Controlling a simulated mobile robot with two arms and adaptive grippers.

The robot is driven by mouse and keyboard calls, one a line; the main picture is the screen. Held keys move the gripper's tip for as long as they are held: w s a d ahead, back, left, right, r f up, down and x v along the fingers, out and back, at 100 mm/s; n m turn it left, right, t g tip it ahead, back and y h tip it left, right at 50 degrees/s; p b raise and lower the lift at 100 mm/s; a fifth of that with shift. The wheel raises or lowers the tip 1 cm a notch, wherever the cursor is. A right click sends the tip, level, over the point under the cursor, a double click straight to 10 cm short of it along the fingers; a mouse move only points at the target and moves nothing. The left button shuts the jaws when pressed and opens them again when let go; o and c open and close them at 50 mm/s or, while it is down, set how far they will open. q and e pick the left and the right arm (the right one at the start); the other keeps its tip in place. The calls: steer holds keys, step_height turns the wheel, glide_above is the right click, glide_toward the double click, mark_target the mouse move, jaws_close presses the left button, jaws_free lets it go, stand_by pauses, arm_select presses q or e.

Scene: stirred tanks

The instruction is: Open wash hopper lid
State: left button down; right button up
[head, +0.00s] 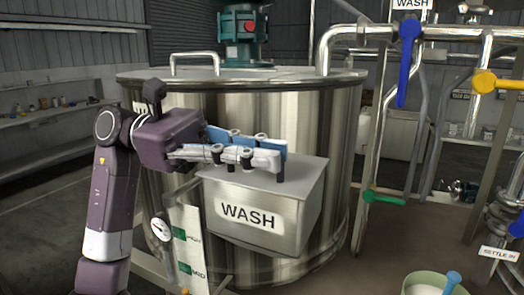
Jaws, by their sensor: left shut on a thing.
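The wash hopper (308,212) is a grey metal box with a white WASH label, fixed on the front of the large steel tank. Its flat grey lid (306,168) lies closed on top, as far as I can see. My left gripper (282,158) reaches in from the left over the lid. Its fingers are shut on the lid's handle, which the fingers mostly hide; a short dark post shows below the fingertips. My right gripper is not in view.
The steel tank (320,115) stands behind the hopper, with a green motor (240,35) on top. Pipes with a blue valve handle (407,60), a yellow one (485,82) and a green one (385,197) stand to the right. A pale tub (410,284) sits at bottom right.

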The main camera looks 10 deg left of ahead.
arm_select(q)
steer(key=r+n+p, duration=0.1)
steer(key=w+r+n+p, duration=0.1)
steer(key=r+n, duration=0.1)
steer(key=w+r+n+p, duration=0.1)
steer(key=shift+d+r, duration=0.15)
steer(key=shift+d, duration=0.1)
steer(key=shift+w+d+r+n, duration=0.2)
steer(key=shift+w+n, duration=0.3)
steer(key=shift+n, duration=0.4)
steer(key=c, duration=2.1)
jaws_free()
steer(key=shift+f, duration=0.1)
steer(key=v, duration=1.2)
